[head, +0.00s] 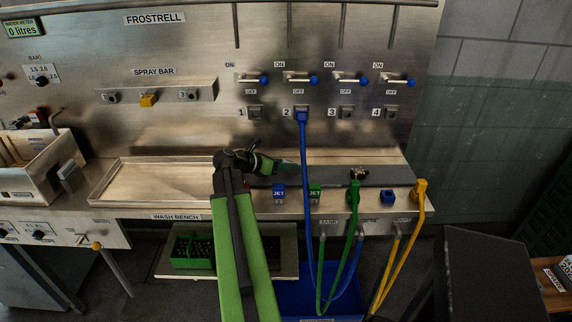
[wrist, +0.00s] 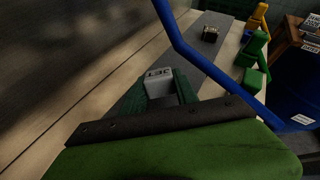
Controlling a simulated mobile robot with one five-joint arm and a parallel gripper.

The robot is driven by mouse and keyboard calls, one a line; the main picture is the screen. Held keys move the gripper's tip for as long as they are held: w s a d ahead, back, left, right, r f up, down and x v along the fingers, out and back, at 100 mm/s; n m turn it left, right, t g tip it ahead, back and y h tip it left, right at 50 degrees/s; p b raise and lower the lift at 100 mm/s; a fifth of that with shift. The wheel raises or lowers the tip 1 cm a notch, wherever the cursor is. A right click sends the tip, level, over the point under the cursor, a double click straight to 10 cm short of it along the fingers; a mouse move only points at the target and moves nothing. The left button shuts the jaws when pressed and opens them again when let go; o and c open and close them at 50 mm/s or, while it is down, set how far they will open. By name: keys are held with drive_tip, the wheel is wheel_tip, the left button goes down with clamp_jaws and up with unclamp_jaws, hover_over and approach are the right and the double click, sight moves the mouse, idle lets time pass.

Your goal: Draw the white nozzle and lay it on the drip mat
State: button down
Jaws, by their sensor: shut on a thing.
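My gripper (head: 286,167) reaches over the bench in the head view. In the wrist view its green fingers (wrist: 164,88) are shut on a pale grey-white block with dark lettering, which I take to be the white nozzle (wrist: 160,76). The nozzle cannot be made out in the head view. The drip mat (head: 391,177) is a long dark grey strip along the bench; it also shows in the wrist view (wrist: 207,32) beyond the nozzle. I cannot tell whether the nozzle touches the mat.
The spray bar (head: 128,97) on the back panel carries a yellow nozzle (head: 148,101). A blue hose (head: 305,170) hangs close to the right of my gripper. Green (head: 352,197) and yellow (head: 419,192) hose fittings stand at the bench front. A small dark-and-brass part (head: 358,173) sits on the mat's right.

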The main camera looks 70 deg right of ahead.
drive_tip(key=shift+f, duration=0.2)
drive_tip(key=c, duration=0.9)
unclamp_jaws()
drive_tip(key=shift+o, duration=0.2)
drive_tip(key=shift+r, duration=0.1)
drive_tip(key=p+v, duration=0.7)
drive_tip(key=v, duration=1)
drive_tip(key=shift+a, duration=0.2)
